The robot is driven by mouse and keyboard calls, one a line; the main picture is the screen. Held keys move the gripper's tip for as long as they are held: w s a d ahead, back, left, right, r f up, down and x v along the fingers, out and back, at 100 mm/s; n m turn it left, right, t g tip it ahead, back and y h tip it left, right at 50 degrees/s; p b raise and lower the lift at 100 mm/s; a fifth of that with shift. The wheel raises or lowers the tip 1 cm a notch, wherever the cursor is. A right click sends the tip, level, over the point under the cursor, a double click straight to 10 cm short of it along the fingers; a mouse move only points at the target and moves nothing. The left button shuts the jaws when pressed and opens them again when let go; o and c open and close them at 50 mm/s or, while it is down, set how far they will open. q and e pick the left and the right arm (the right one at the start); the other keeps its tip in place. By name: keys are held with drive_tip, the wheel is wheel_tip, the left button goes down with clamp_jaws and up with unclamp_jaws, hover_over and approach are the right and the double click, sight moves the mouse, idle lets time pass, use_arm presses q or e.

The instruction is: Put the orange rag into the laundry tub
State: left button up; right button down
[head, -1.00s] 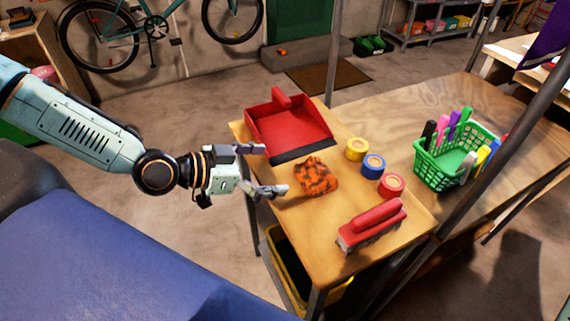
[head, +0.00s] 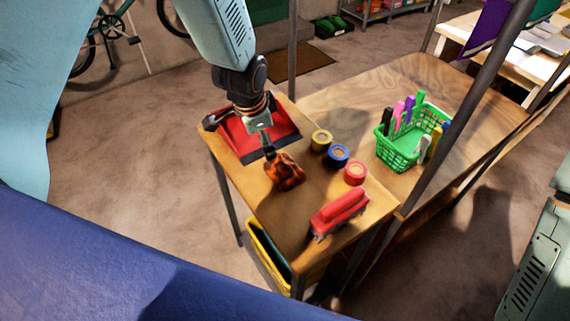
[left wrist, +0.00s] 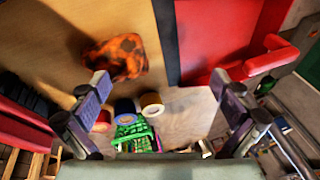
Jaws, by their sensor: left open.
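The orange rag (head: 286,172), with dark patches, lies crumpled on the wooden table, just in front of the red dustpan. My left gripper (head: 268,150) points down right at the rag in the head view and partly overlaps it. In the left wrist view the jaws (left wrist: 164,100) are open with nothing between them. The rag (left wrist: 117,57) shows there beyond the left finger, off to one side of the gap; contact cannot be told. A yellow tub (head: 257,240) with a dark inside stands below the table's front edge. My right gripper is out of view.
The red dustpan (head: 243,140) lies behind the rag, partly under my left arm. Tape rolls (head: 338,155) and a red-handled brush (head: 340,212) lie to the right. A green basket (head: 398,150) of markers stands farther right. Metal posts (head: 455,120) rise beside the table.

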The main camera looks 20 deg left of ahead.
sight(285, 161)
use_arm(q)
drive_tip(key=d, duration=0.1)
drive_tip(key=s+d+n+g, duration=0.1)
drive_tip(key=d, duration=0.1)
drive_tip(key=d+r+n+g, duration=0.1)
drive_tip(key=d, duration=0.1)
drive_tip(key=shift+s+d+h, duration=0.1)
drive_tip(key=shift+s+h, duration=0.05)
drive_tip(key=shift+h, duration=0.25)
drive_tip(key=shift+s+d+f, duration=0.1)
drive_tip(key=shift+s+f, duration=0.05)
drive_tip(key=shift+s, duration=0.15)
drive_tip(key=shift+f+g, duration=0.25)
drive_tip(key=shift+g, duration=0.05)
drive_tip(key=f, duration=0.4)
drive_tip(key=w+f, duration=0.1)
drive_tip(key=f, duration=0.2)
drive_tip(key=shift+d+f, duration=0.1)
drive_tip(key=shift+d, duration=0.15)
drive_tip(key=shift+c, duration=0.3)
drive_tip(key=c, duration=1)
drive_tip(key=shift+r, duration=0.2)
